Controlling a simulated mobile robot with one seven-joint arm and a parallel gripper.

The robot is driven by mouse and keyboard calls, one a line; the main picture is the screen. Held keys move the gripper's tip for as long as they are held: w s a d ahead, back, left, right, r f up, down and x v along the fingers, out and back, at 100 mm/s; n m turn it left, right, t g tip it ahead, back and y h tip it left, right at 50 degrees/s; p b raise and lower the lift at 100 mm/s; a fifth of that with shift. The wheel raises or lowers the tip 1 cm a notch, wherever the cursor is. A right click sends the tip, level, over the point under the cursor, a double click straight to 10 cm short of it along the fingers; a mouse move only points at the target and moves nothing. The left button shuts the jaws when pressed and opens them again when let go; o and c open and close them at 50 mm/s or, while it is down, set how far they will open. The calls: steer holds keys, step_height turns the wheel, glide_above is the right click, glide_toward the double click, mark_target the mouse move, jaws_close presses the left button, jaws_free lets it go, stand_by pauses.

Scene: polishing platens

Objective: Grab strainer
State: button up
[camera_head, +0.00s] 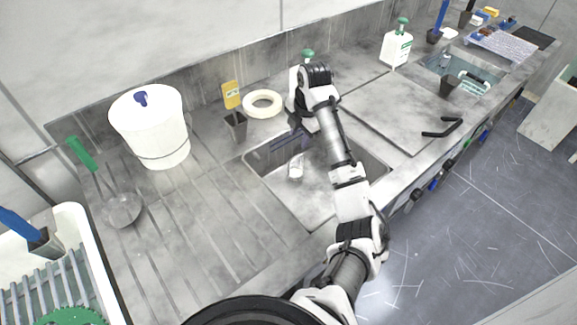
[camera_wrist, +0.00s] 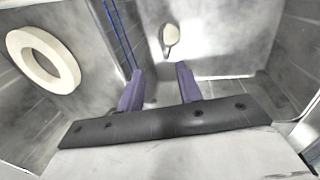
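The strainer (camera_head: 123,210) lies on the ribbed drainboard at the left in the head view. It has a round grey mesh bowl and a green handle (camera_head: 81,153) pointing to the back left. My gripper (camera_head: 287,142) is over the sink, well to the right of the strainer. In the wrist view my gripper (camera_wrist: 158,72) has its two purple fingers apart with nothing held between them. The strainer is not visible in the wrist view.
A white bucket (camera_head: 158,140) stands behind and right of the strainer. A cream ring (camera_head: 252,103) and a dark holder (camera_head: 236,127) are behind the sink (camera_head: 305,207). A small pale object (camera_head: 295,168) is in the sink. A white crate (camera_head: 92,265) borders the drainboard's left.

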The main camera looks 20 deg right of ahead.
mark_target(296, 156)
steer(key=f, duration=0.5)
steer(key=w+f, duration=0.1)
steer(key=f, duration=0.1)
steer(key=shift+a+f, duration=0.2)
steer(key=shift+f, duration=0.15)
steer(key=shift+w+a+f+b, duration=0.1)
steer(key=shift+w+f+b, duration=0.15)
steer(key=shift+f+b, duration=0.85)
steer(key=shift+w+a+f+b, duration=0.15)
steer(key=shift+f+b, duration=0.4)
steer(key=shift+f, duration=1.05)
steer(key=shift+d, duration=0.1)
steer(key=shift+r, duration=0.1)
jaws_close()
